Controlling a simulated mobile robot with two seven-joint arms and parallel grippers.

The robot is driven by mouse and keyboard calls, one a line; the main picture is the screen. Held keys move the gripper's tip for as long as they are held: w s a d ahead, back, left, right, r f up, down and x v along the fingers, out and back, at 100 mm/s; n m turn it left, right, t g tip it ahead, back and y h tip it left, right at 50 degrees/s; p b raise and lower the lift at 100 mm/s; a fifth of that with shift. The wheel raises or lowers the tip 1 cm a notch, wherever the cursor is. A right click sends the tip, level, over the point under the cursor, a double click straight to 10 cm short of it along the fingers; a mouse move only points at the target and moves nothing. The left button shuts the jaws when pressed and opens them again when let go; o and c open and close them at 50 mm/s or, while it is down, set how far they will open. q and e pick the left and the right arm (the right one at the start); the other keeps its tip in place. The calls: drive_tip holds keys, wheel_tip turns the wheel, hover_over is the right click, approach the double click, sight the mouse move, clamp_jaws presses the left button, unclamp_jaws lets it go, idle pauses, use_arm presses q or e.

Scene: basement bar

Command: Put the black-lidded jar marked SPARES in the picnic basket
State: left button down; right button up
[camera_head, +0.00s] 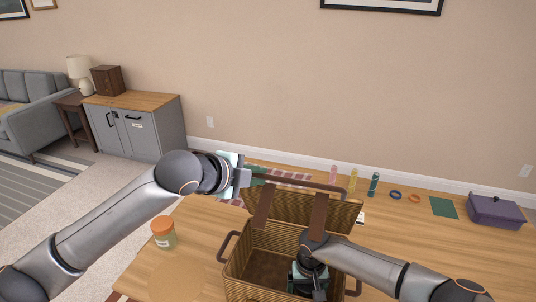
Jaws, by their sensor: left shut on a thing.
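The wicker picnic basket (236,273) stands open at the table's front, its lid (290,209) tilted up at the back with brown straps and a bar handle (300,183). My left gripper (257,176) is at the left end of that bar and appears shut on it; the contact is small in view. My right gripper (307,284) points down inside the basket's right half. Its fingertips are dark and partly hidden, so its opening and any contents are unclear. I cannot make out the black-lidded SPARES jar. A jar with an orange lid (163,233) stands left of the basket.
Behind the basket are a checked cloth (285,177), pink, yellow and teal bottles (353,180), blue and orange rings (396,194), a green mat (443,207) and a purple box (495,210). The wooden table (440,250) is clear at the right front.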

use_arm(q)
drive_tip(key=shift+f, duration=0.15)
use_arm(e)
drive_tip(key=shift+f, duration=0.3)
drive_tip(key=o, duration=1.2)
drive_tip(key=shift+o, duration=0.2)
drive_tip(key=shift+r, duration=0.1)
